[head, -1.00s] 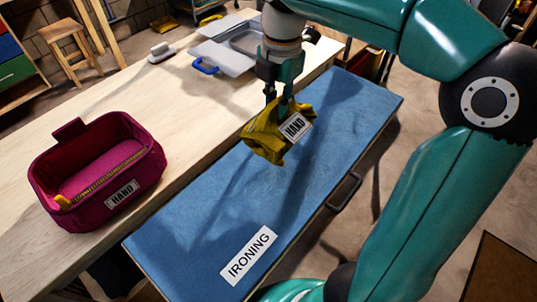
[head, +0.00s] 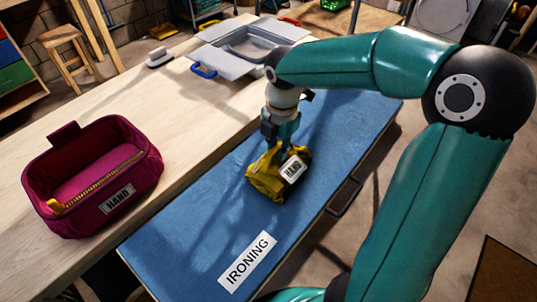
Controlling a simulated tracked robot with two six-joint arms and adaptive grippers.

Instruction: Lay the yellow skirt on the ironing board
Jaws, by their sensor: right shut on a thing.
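The yellow skirt (head: 266,180) is a crumpled bundle with a white HAND label on it. My right gripper (head: 275,146) is shut on its top and points down. The skirt is over the middle of the blue ironing board (head: 200,240), which bears an IRONING label. The skirt's lower edge looks at or very close to the board; I cannot tell whether it touches. The fingertips are partly hidden by the cloth. My left gripper is not in view.
A magenta basket (head: 140,180) labelled HAND stands on the wooden table (head: 60,135) at left. A grey tub with open flaps (head: 205,54) and a white brush-like object (head: 159,57) are at the table's far end. The board's near part is clear.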

